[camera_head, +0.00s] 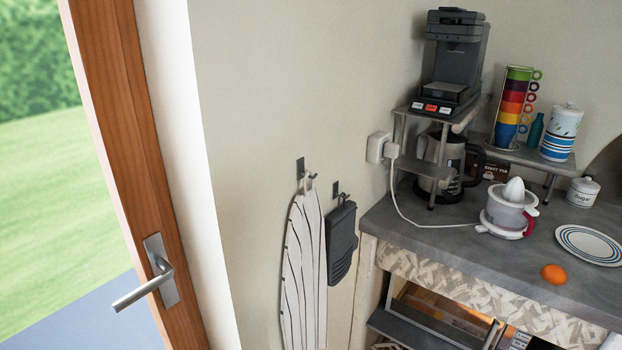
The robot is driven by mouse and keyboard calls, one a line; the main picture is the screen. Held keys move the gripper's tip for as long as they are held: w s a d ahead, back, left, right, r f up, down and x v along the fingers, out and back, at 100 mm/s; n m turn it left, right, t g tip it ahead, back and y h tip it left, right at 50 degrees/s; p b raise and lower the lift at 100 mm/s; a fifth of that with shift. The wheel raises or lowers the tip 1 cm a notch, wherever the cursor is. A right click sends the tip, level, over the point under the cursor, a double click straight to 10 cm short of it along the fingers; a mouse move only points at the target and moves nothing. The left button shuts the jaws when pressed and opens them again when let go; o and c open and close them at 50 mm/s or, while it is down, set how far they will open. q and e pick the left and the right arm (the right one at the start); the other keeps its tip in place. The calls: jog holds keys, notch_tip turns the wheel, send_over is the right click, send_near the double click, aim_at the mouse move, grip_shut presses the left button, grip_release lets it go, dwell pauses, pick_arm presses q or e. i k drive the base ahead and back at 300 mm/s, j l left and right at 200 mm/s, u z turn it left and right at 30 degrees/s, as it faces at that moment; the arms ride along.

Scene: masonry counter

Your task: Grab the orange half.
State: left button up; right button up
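The orange half (554,274) lies on the grey counter near its front edge. It shows as a small rounded orange shape, left of and in front of a striped plate. Its cut face does not show. Neither of my grippers is in the head view.
A citrus juicer (509,211) stands behind the orange half, its white cord running to a wall socket (381,147). A blue-rimmed plate (588,245) and a sugar jar (583,191) are at the right. A raised shelf holds a coffee machine (452,62) and stacked coloured cups (512,105). Counter left of the juicer is mostly clear.

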aim_at(555, 274)
jog(key=z, duration=1.45)
